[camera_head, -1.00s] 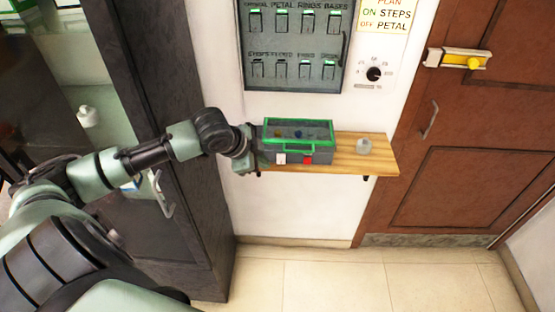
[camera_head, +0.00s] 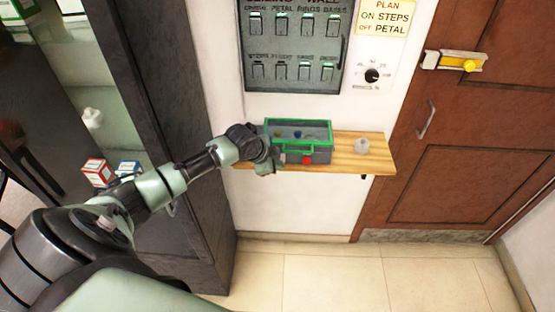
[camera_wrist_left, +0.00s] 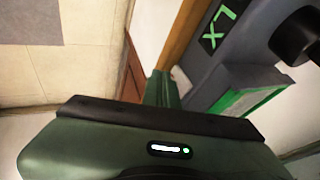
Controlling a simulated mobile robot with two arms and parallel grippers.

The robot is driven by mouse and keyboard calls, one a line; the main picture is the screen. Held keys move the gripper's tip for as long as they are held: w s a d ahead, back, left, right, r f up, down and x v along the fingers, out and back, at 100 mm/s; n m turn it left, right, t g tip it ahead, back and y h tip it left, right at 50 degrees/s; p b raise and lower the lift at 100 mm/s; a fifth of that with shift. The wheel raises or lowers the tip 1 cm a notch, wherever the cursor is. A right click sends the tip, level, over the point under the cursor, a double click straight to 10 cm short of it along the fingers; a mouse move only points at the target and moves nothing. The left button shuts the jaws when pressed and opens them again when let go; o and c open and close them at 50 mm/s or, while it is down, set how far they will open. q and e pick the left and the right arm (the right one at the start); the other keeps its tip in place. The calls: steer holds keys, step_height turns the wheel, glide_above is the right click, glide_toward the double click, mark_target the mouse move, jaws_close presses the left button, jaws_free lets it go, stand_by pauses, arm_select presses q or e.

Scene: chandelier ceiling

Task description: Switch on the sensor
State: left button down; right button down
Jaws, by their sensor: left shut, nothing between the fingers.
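A grey box with green edges (camera_head: 318,154) stands on the wooden shelf, with a red part (camera_head: 307,160) low on its front. I cannot tell for sure which thing is the sensor. In the left wrist view a dark label reading "LX" (camera_wrist_left: 219,27) sits on a grey face, beside a black round part (camera_wrist_left: 294,36). My left gripper (camera_head: 272,166) is at the left front corner of the box, left of the red part. It is shut and empty; its closed fingers (camera_wrist_left: 161,90) show near the grey face in the wrist view. Contact cannot be told. My right gripper is not in view.
The wooden shelf (camera_head: 350,164) also bears a small whitish object (camera_head: 362,146). Above hang a grey wall panel (camera_head: 293,80), a dial (camera_head: 371,76) and a sign (camera_head: 384,18). A brown door (camera_head: 455,190) is at right, a dark cabinet (camera_head: 195,200) at left. The floor is clear.

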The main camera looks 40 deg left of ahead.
arm_select(q)
steer(key=shift+w+a, duration=0.25)
steer(key=shift+w, duration=0.1)
steer(key=shift+r+p, duration=0.6)
steer(key=shift+r, duration=0.15)
stand_by(0.3)
